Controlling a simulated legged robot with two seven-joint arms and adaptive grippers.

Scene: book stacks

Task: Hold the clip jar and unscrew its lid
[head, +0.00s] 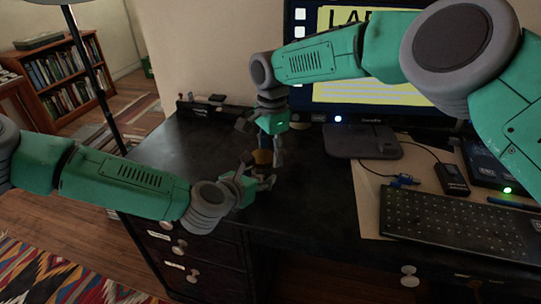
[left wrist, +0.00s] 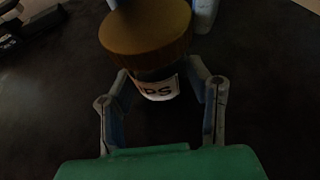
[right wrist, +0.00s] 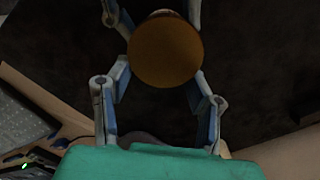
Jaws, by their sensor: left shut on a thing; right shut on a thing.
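The clip jar (left wrist: 160,88) stands upright on the black desk, a dark body with a white label ending in "PS" in the left wrist view. Its round golden-brown lid (right wrist: 165,50) is on top of the jar and fills the gap between my right fingers in the right wrist view. My left gripper (head: 262,181) is low at the desk, shut on the jar body. My right gripper (head: 265,150) points down from above, shut on the lid. In the head view the jar (head: 263,157) is small and mostly hidden by both grippers.
A monitor (head: 365,95) on a dark stand is behind and right of the jar. A keyboard (head: 455,222), a small black device (head: 452,178) and cables lie to the right. A dark tray with small items (head: 212,105) sits at the back left. The desk left of the jar is clear.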

